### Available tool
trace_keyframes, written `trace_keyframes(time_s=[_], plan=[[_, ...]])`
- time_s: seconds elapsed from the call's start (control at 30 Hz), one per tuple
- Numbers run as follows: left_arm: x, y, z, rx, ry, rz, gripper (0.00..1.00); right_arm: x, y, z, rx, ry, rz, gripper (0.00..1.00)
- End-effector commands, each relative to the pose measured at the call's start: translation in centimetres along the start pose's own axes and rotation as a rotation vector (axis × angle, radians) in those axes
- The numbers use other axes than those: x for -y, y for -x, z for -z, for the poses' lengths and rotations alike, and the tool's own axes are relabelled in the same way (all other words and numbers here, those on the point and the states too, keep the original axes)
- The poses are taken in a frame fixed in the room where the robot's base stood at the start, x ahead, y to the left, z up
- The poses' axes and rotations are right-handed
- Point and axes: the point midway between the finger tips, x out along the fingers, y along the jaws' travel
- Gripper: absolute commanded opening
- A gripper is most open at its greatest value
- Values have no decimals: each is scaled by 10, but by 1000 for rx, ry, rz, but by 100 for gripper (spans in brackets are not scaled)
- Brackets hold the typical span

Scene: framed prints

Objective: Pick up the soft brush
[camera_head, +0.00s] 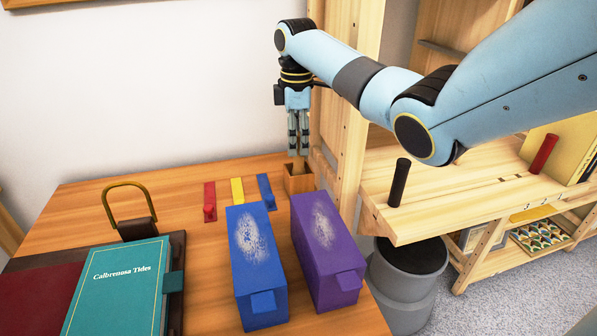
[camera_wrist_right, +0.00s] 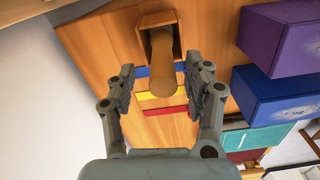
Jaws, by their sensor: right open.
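The soft brush appears to be the tan wooden handle (camera_head: 298,163) standing in a small open wooden holder (camera_head: 298,184) at the table's back right corner. My right gripper (camera_head: 298,152) points down just above the holder and is open. In the right wrist view the brush handle (camera_wrist_right: 164,62) rises from the holder (camera_wrist_right: 157,20) toward the camera. My right gripper (camera_wrist_right: 165,80) has a finger on either side of the handle's end, with gaps showing. The bristles are hidden. My left gripper is out of view.
A blue box (camera_head: 259,265) and a purple box (camera_head: 326,250) stand in front of the holder. Red (camera_head: 209,200), yellow (camera_head: 237,191) and blue (camera_head: 265,190) pieces lie left of it. A wooden shelf unit (camera_head: 346,105) stands close on the right, a wall behind.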

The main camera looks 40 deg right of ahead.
Motion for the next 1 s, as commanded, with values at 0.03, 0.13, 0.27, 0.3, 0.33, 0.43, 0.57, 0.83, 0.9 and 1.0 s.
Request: trace_keyframes(time_s=[0.03, 0.13, 0.27, 0.3, 0.33, 0.43, 0.57, 0.83, 0.9, 1.0], plan=[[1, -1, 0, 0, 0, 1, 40, 0, -4, 0, 0, 0, 1, 52], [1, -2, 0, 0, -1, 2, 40, 2, -16, -2, 1, 0, 2, 52], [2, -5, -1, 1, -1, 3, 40, 4, -38, -4, 2, 0, 3, 52], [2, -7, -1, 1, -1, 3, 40, 3, -44, -4, 1, 0, 2, 52], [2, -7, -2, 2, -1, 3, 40, 3, -47, -4, 1, 1, 2, 52], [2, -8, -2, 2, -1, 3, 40, 3, -54, -4, 1, 1, 0, 52], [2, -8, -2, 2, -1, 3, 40, 3, -54, -3, 0, 1, -1, 52], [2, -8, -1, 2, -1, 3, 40, 3, -54, -3, 0, 1, -1, 29], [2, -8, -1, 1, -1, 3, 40, 3, -54, -3, 0, 1, -1, 20], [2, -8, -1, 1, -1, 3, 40, 3, -54, -3, 0, 1, -1, 7]])
